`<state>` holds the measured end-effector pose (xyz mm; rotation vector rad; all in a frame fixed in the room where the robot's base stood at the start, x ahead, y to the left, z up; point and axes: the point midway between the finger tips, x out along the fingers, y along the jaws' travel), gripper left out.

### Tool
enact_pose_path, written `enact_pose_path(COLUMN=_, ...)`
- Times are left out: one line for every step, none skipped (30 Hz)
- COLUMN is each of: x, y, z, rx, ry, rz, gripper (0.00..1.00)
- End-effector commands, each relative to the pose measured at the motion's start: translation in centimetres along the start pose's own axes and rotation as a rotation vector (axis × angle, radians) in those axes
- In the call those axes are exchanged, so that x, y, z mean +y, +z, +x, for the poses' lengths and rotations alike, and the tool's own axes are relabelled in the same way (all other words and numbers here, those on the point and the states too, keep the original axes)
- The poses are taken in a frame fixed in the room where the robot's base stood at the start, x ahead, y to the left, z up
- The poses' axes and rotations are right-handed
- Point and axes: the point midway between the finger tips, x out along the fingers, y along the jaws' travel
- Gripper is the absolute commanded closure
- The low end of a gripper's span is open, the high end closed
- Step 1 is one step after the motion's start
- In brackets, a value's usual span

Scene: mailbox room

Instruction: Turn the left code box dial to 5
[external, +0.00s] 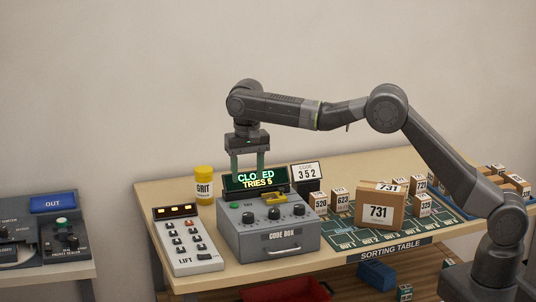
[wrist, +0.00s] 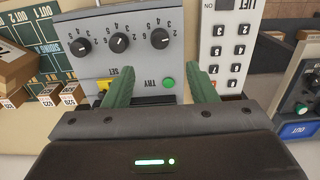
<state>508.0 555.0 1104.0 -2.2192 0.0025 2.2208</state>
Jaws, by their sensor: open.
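The grey code box (external: 268,240) stands on the table with three black dials in a row. The left dial (external: 248,217) shows at the right of the row in the upside-down wrist view (wrist: 160,38). Its exact setting is too small to read surely. The box's display (external: 256,180) reads CLOSED, TRIES 5, partly covered by a finger. My gripper (external: 248,170) is open and empty, pointing down above the back of the code box.
A yellow SET lever (external: 274,197) sits behind the dials. The white LIFT panel (external: 188,240) and yellow grit jar (external: 203,184) stand to the left. Parcels, including a large 731 box (external: 380,208), stand to the right.

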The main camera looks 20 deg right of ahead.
Motion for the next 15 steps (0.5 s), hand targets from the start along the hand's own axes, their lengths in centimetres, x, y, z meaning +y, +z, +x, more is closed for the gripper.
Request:
enact_pose_path(x=0.1, y=0.1, z=1.0, rx=-0.003, ry=0.004, rz=-0.001, gripper=0.48)
enact_pose_path(x=0.1, y=0.1, z=1.6, rx=-0.003, ry=0.004, rz=-0.001, gripper=0.48)
enact_pose_path(x=0.1, y=0.1, z=2.4, rx=-0.003, ry=0.004, rz=-0.001, gripper=0.48)
enact_pose_path(x=0.1, y=0.1, z=3.1, rx=-0.003, ry=0.004, rz=-0.002, gripper=0.48)
enact_pose_path(x=0.1, y=0.1, z=3.8, rx=-0.003, ry=0.004, rz=-0.002, gripper=0.48)
enact_pose_path(x=0.1, y=0.1, z=4.7, rx=-0.003, ry=0.005, rz=-0.002, gripper=0.48)
enact_pose_path(x=0.1, y=0.1, z=5.3, rx=-0.003, ry=0.004, rz=-0.002, gripper=0.48)
enact_pose_path(x=0.1, y=0.1, z=6.0, rx=-0.003, ry=0.005, rz=-0.002, gripper=0.48)
enact_pose_path(x=0.1, y=0.1, z=6.7, rx=-0.002, ry=0.003, rz=-0.003, gripper=0.48)
enact_pose_path(x=0.1, y=0.1, z=7.3, rx=-0.003, ry=0.003, rz=-0.003, gripper=0.48)
enact_pose_path(x=0.1, y=0.1, z=7.9, rx=-0.002, ry=0.003, rz=-0.003, gripper=0.48)
enact_pose_path(x=0.1, y=0.1, z=8.6, rx=-0.002, ry=0.003, rz=-0.003, gripper=0.48)
enact_pose_path(x=0.1, y=0.1, z=9.1, rx=-0.002, ry=0.002, rz=-0.003, gripper=0.48)
enact_pose_path(x=0.1, y=0.1, z=9.6, rx=-0.002, ry=0.003, rz=-0.003, gripper=0.48)
enact_pose_path(x=0.1, y=0.1, z=10.1, rx=-0.001, ry=0.001, rz=-0.004, gripper=0.48)
